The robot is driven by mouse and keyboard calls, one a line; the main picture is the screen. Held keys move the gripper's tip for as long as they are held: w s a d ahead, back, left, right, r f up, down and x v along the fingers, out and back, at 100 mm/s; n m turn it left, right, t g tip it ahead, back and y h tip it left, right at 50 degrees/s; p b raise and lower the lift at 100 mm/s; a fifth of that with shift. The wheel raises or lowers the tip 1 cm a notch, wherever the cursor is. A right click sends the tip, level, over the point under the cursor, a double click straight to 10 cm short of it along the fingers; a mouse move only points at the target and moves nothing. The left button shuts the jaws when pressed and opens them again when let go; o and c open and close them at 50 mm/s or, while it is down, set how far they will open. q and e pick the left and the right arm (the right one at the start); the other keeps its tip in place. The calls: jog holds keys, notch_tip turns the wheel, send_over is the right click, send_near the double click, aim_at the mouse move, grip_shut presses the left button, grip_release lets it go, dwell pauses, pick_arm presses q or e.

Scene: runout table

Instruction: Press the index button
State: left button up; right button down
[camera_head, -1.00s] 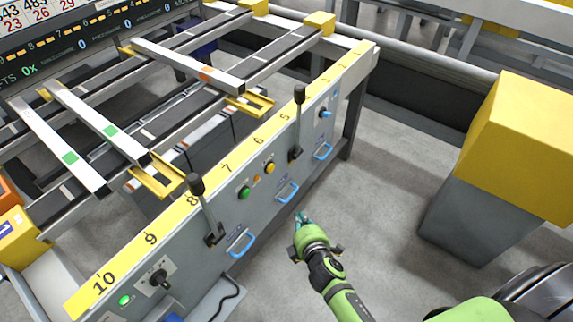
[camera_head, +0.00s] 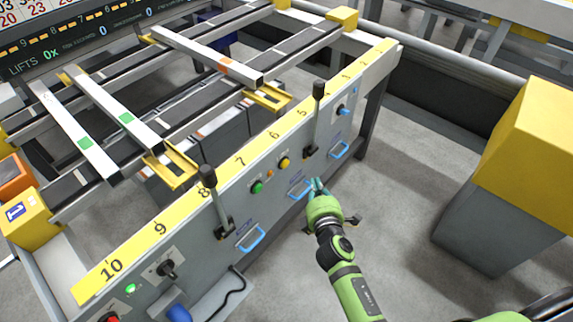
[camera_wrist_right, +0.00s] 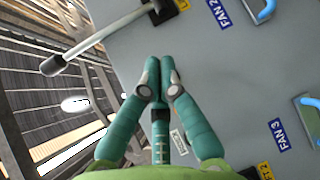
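The grey control panel (camera_head: 200,240) carries a green button (camera_head: 257,187), a yellow button (camera_head: 284,163) and a blue button (camera_head: 344,110). Another lit green button (camera_head: 130,288) is at the near left end. Their labels are too small to read, so I cannot tell which is the index button. My right gripper (camera_head: 317,184) is in front of the panel, over the middle blue handle in the head view. In the right wrist view, its teal fingers (camera_wrist_right: 160,68) are together and empty, with the panel face behind them. My left gripper is not in view.
Black-knobbed levers (camera_head: 318,90) and (camera_head: 208,178) stick out of the panel. Blue handles (camera_head: 338,150) line its lower part; the wrist view shows FAN 2 and FAN 3 labels. A yellow-topped block (camera_head: 530,140) stands at the right. Grey floor between is clear.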

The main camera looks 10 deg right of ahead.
aim_at(285, 164)
jog(key=w+a+b, duration=0.2)
jog(key=w+a, duration=0.2)
jog(key=w, duration=0.1)
jog(key=shift+w+a, duration=0.15)
jog(key=shift+w, duration=0.1)
jog(key=shift+w+a, duration=0.1)
jog(key=shift+w, duration=0.05)
dwell(1.3)
jog(key=shift+w+a, duration=0.2)
